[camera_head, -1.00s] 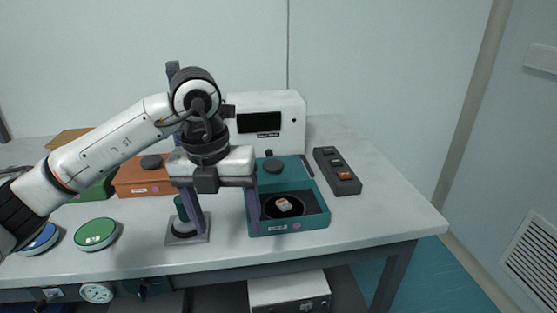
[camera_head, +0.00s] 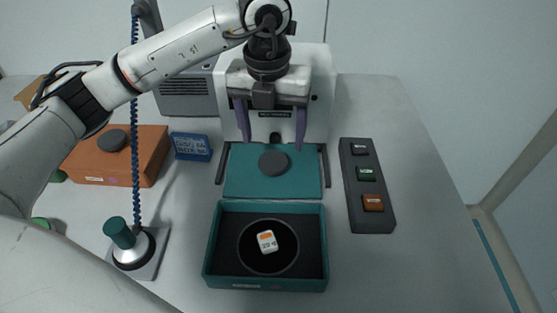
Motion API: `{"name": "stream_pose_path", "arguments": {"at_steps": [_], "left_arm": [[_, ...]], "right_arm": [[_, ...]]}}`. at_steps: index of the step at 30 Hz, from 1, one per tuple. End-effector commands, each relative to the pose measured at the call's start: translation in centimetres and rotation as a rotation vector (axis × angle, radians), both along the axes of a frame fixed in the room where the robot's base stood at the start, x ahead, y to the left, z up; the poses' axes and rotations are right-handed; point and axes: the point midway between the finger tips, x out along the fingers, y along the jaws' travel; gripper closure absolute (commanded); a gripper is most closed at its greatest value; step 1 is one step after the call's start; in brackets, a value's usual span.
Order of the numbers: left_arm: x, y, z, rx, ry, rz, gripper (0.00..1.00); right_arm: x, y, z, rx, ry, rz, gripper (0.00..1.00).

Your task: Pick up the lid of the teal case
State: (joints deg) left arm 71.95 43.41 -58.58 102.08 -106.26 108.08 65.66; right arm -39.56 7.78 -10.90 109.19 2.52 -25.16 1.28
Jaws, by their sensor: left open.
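The teal case (camera_head: 211,245) stands open on the table, with a small white and orange object (camera_head: 267,241) on a dark round spot inside. Its teal lid (camera_head: 245,181) lies flat just behind the case, with a dark round knob (camera_head: 273,162) on top. My left gripper (camera_head: 271,147) is open and empty, its two purple fingers pointing down above and behind the lid's knob. It does not appear to touch the lid. My right gripper is not in view.
A white instrument (camera_head: 318,110) stands behind the lid. A control box with several buttons (camera_head: 353,182) is at right. An orange case (camera_head: 100,165), a blue display (camera_head: 191,147) and a corded teal-handled tool (camera_head: 120,233) are at left.

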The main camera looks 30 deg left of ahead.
Motion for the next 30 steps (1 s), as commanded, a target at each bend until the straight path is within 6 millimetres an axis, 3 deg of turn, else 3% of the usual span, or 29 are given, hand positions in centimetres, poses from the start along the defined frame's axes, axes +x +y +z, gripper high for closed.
{"name": "stream_pose_path", "arguments": {"at_steps": [8,16,25,26,30], "left_arm": [[0.2,0.1,-2.5,-0.001,0.003,0.000,0.27],[0.6,0.4,-6.3,-0.001,0.003,0.000,0.27],[0.7,0.4,-7.1,-0.001,-0.001,-0.001,0.27],[0.7,0.4,-7.1,-0.001,-0.001,-0.001,0.29],[0.7,0.4,-7.0,-0.001,-0.001,-0.001,0.53]], "right_arm": [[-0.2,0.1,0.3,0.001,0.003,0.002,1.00],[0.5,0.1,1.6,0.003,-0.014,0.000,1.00],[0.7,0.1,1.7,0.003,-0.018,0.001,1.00],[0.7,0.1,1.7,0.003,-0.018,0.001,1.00],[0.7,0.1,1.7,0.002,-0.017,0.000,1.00]]}}
